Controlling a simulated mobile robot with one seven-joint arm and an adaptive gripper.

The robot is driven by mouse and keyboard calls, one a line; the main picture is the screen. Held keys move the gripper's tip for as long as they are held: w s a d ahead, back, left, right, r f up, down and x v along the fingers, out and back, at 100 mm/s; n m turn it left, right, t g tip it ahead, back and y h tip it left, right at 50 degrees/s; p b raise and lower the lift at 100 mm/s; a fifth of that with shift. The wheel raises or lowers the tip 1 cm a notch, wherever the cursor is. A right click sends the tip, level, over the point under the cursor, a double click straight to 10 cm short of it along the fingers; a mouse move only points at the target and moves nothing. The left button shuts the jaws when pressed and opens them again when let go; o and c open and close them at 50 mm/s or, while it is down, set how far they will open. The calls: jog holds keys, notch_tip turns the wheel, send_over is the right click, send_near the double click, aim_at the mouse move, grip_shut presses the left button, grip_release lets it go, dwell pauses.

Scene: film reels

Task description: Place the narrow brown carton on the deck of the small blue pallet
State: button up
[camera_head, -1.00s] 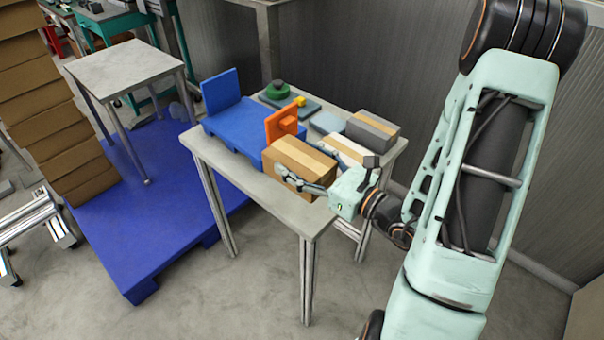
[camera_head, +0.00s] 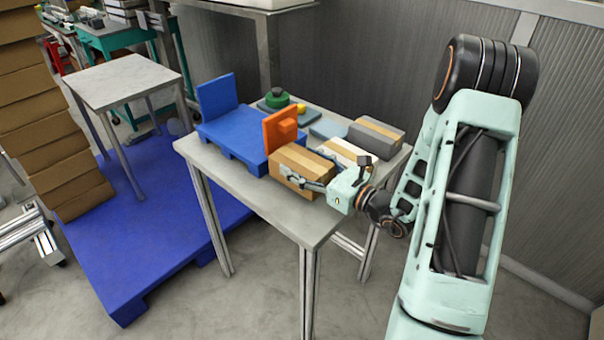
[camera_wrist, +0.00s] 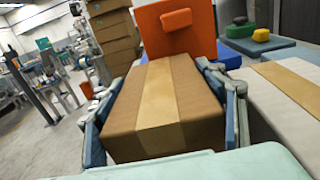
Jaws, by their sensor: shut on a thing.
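The narrow brown carton (camera_head: 301,167) with a tan tape strip is between the fingers of my gripper (camera_head: 312,186). In the wrist view the carton (camera_wrist: 163,105) fills the middle, with a finger of my gripper (camera_wrist: 165,115) pressed on each side. It is at the table's front part; whether its underside touches the table I cannot tell. The small blue pallet (camera_head: 236,132) lies on the table to the left of and behind the carton, with an upright blue panel (camera_head: 217,96) at its far left end. Its deck looks bare.
An orange upright block (camera_head: 279,131) stands between the carton and the pallet; it also shows in the wrist view (camera_wrist: 178,32). A white carton (camera_head: 343,152) and a grey carton (camera_head: 375,137) stand to the right. A green round thing (camera_head: 277,98) is behind. The table's front left (camera_head: 250,197) is clear.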

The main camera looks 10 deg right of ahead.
jog(key=shift+f+b, duration=0.3)
jog(key=shift+f, duration=0.55)
jog(key=shift+f, duration=0.2)
jog(key=o, duration=1.2)
